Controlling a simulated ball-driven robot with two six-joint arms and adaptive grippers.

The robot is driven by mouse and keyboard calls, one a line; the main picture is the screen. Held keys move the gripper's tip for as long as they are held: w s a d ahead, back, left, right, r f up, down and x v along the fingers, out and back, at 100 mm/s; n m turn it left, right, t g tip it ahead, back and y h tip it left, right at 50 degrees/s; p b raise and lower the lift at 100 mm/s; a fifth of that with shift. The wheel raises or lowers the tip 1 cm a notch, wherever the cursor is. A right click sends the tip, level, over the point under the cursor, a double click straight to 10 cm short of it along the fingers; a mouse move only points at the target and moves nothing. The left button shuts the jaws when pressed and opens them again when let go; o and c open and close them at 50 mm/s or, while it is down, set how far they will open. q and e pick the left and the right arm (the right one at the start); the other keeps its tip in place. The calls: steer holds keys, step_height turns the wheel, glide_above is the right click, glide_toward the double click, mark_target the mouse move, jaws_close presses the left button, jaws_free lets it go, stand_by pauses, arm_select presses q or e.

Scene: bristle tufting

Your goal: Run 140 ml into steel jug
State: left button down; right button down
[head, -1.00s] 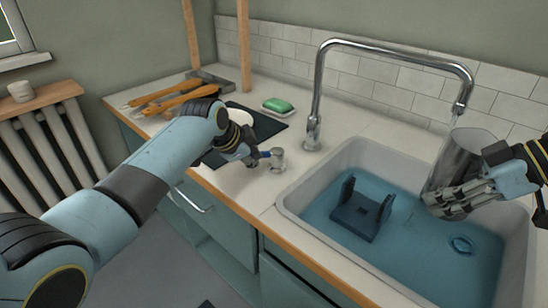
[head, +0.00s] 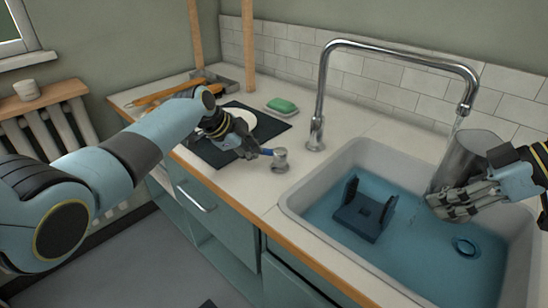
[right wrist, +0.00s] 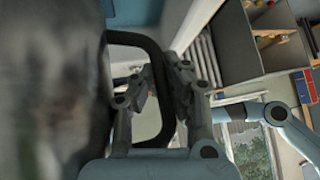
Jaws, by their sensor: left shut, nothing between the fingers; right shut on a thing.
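The steel jug (head: 464,160) is held over the sink, under the spout of the chrome tap (head: 324,95). A thin stream of water seems to fall from the spout into its mouth. The level inside is hidden. My right gripper (head: 455,205) is shut on the jug. In the right wrist view its fingers (right wrist: 155,100) close on the dark handle (right wrist: 150,50), and the blurred jug wall (right wrist: 50,90) fills the left. My left gripper (head: 252,153) is shut and empty beside the tap's blue lever (head: 267,153) on its metal base (head: 280,161); I cannot tell if they touch.
The sink (head: 297,205) has a blue bottom with a dark blue bracket (head: 364,210) and a blue ring (head: 465,246). Behind my left gripper are a dark mat (head: 205,152) and green soap (head: 282,104). The counter is clear between lever and sink.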

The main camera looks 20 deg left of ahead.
arm_select(q)
steer(key=shift+s, duration=0.1)
steer(key=shift+s+f, duration=0.1)
steer(key=shift+s, duration=0.2)
steer(key=s, duration=0.3)
steer(key=shift+d, duration=0.25)
arm_select(e)
steer(key=shift+r, duration=0.1)
arm_select(q)
steer(key=v, duration=1)
arm_select(e)
steer(key=w+a, duration=0.2)
steer(key=w, duration=0.6)
steer(key=shift+a, duration=0.25)
steer(key=shift+w, duration=0.1)
